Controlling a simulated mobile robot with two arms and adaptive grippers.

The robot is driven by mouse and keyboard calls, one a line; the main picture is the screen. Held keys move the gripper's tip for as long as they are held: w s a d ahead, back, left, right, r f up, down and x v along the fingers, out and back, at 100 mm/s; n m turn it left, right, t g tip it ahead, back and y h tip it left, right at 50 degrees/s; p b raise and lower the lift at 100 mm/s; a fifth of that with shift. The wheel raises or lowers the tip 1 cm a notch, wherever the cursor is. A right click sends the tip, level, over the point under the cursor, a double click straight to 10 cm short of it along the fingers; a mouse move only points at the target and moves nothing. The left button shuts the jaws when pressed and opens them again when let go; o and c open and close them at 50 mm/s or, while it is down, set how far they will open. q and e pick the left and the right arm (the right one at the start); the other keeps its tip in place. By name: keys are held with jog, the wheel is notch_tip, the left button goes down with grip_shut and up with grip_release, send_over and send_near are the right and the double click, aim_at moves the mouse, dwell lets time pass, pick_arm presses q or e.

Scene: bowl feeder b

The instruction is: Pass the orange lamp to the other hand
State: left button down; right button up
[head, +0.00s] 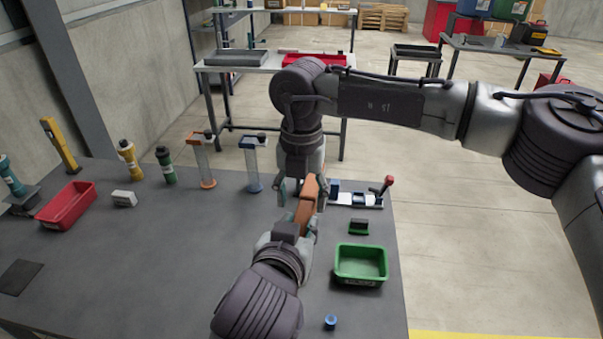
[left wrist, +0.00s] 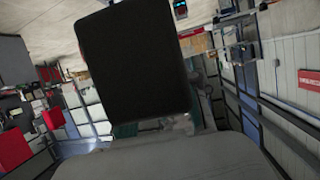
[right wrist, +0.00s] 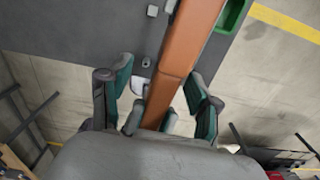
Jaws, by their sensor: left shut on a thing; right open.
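The orange lamp (head: 307,198) is held upright above the table, slightly tilted, in the head view. My left gripper (head: 300,226) comes up from below and is shut on its lower part. My right gripper (head: 303,188) points down from above, with its open fingers on either side of the lamp's upper part. In the right wrist view the long orange body of the lamp (right wrist: 185,60) runs between the spread fingers of my right gripper (right wrist: 160,88); I cannot tell whether they touch it. In the left wrist view a large dark flat face (left wrist: 135,62) blocks the middle.
A green bin (head: 361,279) and a small blue knob-like piece (head: 330,322) are on the table's right side. A fixture with a red-knobbed lever (head: 386,187) stands behind. Several upright tools and a red bin (head: 66,206) are left. The middle left tabletop is clear.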

jog(key=shift+f, duration=1.25)
pick_arm(q)
jog(key=shift+d+r, duration=0.1)
jog(key=shift+d, duration=0.05)
pick_arm(e)
jog(key=shift+a, duration=0.1)
grip_shut()
pick_arm(q)
jog(key=c, duration=0.8)
grip_release()
jog(key=shift+o, duration=0.2)
